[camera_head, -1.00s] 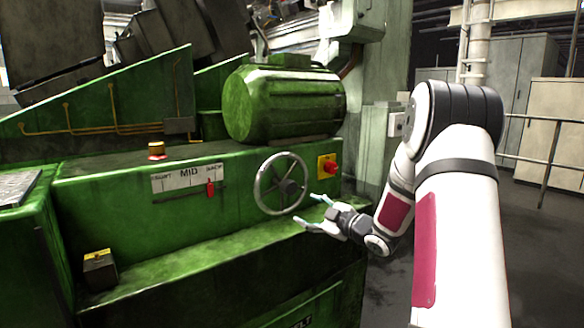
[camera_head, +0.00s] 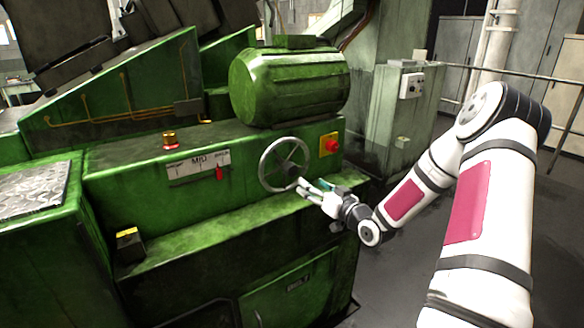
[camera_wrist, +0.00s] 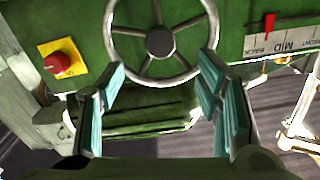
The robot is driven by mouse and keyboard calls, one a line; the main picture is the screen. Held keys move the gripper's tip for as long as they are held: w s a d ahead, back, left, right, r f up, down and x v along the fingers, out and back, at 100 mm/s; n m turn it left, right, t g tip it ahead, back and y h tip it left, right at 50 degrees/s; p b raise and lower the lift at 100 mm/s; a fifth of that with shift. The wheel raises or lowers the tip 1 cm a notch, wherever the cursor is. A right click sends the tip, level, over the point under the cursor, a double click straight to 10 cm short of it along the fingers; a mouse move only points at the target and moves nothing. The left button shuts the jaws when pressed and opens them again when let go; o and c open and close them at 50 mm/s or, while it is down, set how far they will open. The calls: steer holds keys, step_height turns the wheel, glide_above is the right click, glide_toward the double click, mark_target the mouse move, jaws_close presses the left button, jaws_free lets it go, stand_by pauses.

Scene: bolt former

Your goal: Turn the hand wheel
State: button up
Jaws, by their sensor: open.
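The hand wheel (camera_head: 265,170) is a grey metal ring with spokes and a dark hub, upright on the front of the green machine (camera_head: 120,205). In the wrist view the wheel (camera_wrist: 113,17) stands ahead of my gripper, its hub (camera_wrist: 160,42) between the fingers in the picture. My gripper (camera_head: 312,188) is at the lower right of the wheel in the head view, close to its rim; I cannot tell if it touches. In the wrist view the gripper (camera_wrist: 165,92) is open, its teal-padded fingers spread wide and nothing held between them.
A red button on a yellow plate (camera_head: 329,144) sits right of the wheel. A scale with a red pointer (camera_head: 219,173) is left of it. A green motor (camera_head: 290,85) is above, and a ledge (camera_head: 215,232) juts out below. Dark floor is open at right.

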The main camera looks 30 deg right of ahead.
mark_target(293, 172)
steer(key=w, duration=1.3)
steer(key=shift+a+b, duration=0.25)
steer(key=shift+b, duration=0.05)
steer(key=shift+s, duration=0.1)
jaws_close()
